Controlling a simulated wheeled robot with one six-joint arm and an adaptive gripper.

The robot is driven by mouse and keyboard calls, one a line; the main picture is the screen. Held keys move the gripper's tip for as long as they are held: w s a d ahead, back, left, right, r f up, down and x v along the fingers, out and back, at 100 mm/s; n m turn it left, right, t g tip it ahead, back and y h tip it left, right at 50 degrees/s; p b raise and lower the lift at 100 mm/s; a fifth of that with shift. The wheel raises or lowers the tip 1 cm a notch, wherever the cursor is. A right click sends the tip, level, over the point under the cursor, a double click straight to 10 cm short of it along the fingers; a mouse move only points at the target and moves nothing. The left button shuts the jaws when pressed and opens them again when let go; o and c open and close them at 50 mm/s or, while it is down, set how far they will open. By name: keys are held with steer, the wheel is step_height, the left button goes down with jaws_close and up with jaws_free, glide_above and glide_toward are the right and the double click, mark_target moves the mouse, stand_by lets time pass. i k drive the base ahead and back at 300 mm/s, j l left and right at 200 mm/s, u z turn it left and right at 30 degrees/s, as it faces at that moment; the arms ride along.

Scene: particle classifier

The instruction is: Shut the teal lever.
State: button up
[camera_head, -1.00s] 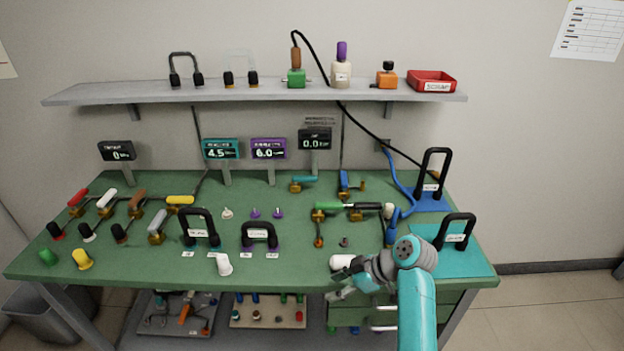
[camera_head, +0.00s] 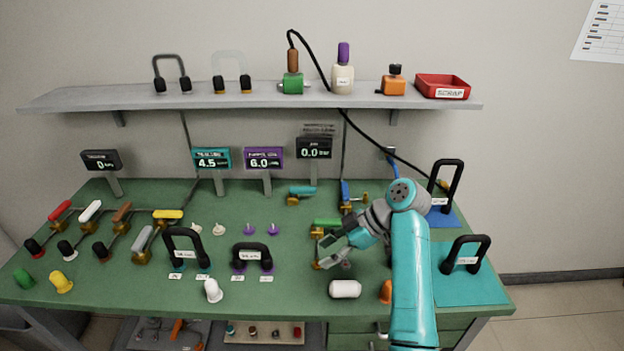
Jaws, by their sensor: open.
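The teal lever (camera_head: 301,190) sits on a brass valve body toward the back of the green bench, right of centre. Its handle lies roughly sideways in the picture. My gripper (camera_head: 321,250) is open and empty, its fingers pointing left. It is over the middle right of the bench, nearer the front than the teal lever and apart from it.
A blue lever (camera_head: 346,193) stands just right of the teal one. Displays (camera_head: 314,147) rise behind the levers, below a shelf (camera_head: 220,98). A white cylinder (camera_head: 345,289) lies near the front edge. Black handles (camera_head: 252,256) stand left of my gripper.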

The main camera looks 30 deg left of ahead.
mark_target(294, 190)
steer(key=i+j, duration=0.8)
steer(key=i, duration=0.25)
